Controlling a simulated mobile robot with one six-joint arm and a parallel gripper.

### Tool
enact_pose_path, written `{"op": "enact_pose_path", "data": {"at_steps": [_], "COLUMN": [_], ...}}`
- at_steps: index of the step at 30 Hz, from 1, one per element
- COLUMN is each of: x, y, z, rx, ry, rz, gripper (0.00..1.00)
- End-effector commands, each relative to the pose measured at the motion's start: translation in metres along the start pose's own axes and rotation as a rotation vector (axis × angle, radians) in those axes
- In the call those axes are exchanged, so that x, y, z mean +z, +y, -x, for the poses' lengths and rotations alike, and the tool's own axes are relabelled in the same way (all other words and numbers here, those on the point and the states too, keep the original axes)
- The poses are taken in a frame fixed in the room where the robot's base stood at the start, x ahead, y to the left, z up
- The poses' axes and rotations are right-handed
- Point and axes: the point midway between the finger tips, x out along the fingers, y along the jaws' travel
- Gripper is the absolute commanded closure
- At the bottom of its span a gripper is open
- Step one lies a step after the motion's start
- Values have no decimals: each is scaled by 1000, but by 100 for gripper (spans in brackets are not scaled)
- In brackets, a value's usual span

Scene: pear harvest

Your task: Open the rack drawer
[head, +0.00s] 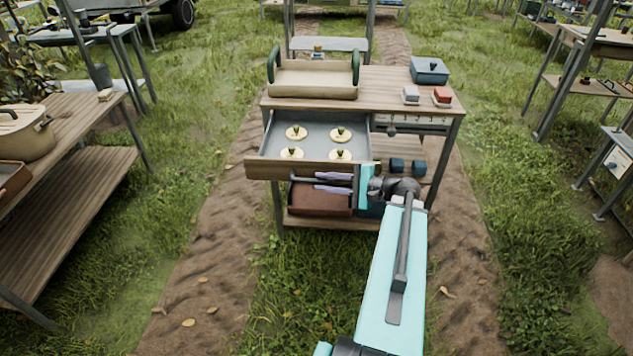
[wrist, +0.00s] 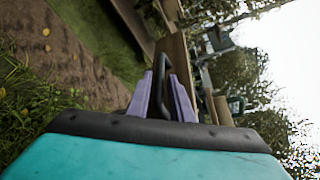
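The rack drawer (head: 262,148) is pulled out from the left half of the wooden rack (head: 405,84) in the head view. Its inside is grey, and several round pale-yellow items with green middles sit in it. The wooden drawer front (head: 285,169) faces me. My gripper (head: 316,182) is at this front, low and right of its middle, its two purple fingers pointing left. In the wrist view, the dark looped handle (wrist: 160,75) stands between the fingers of my gripper (wrist: 160,75), with some gap showing beside it. Whether a finger touches it is unclear.
A tray with dark green handles (head: 312,92), a blue box (head: 429,70) and small white and red blocks stand on the rack top. A brown box (head: 318,201) is on the lower shelf. Wooden tables (head: 85,115) stand at left. Grass and dirt paths surround the rack.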

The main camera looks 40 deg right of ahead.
Motion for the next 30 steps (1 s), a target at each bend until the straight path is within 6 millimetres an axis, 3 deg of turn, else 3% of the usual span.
{"op": "enact_pose_path", "data": {"at_steps": [18,30], "x": [0,1], "y": [0,0], "z": [79,94], "rx": [-1,-1], "ry": [-2,-4], "rz": [-1,-1], "gripper": [80,80]}}
